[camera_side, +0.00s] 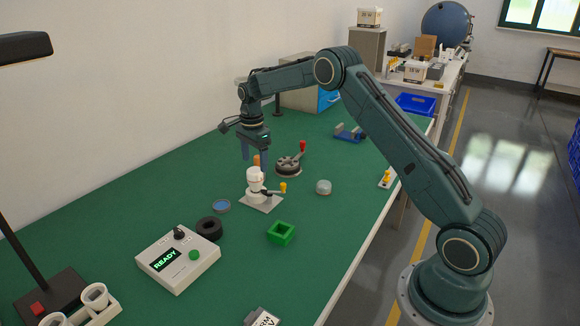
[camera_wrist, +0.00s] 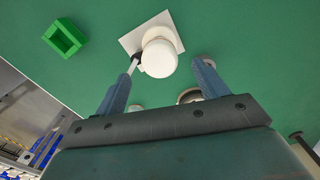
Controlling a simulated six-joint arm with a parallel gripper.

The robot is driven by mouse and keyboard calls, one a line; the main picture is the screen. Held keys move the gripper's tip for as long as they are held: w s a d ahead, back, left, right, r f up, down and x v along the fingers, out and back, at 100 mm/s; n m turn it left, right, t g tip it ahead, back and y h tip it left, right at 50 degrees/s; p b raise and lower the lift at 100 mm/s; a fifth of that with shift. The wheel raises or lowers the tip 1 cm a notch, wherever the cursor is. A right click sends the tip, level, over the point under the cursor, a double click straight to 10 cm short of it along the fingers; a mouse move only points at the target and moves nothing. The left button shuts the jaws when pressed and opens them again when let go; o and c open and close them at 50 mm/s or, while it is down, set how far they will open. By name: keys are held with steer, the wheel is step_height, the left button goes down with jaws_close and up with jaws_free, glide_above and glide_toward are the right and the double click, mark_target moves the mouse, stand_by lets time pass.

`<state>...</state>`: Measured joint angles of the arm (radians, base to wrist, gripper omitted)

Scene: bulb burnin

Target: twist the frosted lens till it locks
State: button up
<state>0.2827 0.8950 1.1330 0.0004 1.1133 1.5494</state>
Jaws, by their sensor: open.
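The frosted lens appears to be the white rounded top (camera_side: 254,173) of a white upright fixture on a square pale plate (camera_side: 262,204); in the wrist view it is a white dome (camera_wrist: 159,55). A small lever with a yellow knob (camera_side: 283,187) sticks out of the fixture's side. My gripper (camera_side: 255,164) is open, pointing down, at or just above the dome. In the wrist view my gripper (camera_wrist: 163,70) has one finger on each side of the dome, with a gap to the right finger. Whether the tips reach down around the lens I cannot tell.
A round device with a red-knobbed lever (camera_side: 290,165) stands close behind the fixture. A pale grey puck (camera_side: 323,187), a green open box (camera_side: 281,233), a black ring (camera_side: 209,228) and a blue disc (camera_side: 221,206) lie nearby. A control box (camera_side: 178,258) reads READY.

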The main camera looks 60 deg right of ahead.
mark_target(255, 170)
steer(key=shift+f, duration=2.05)
steer(key=c, duration=1)
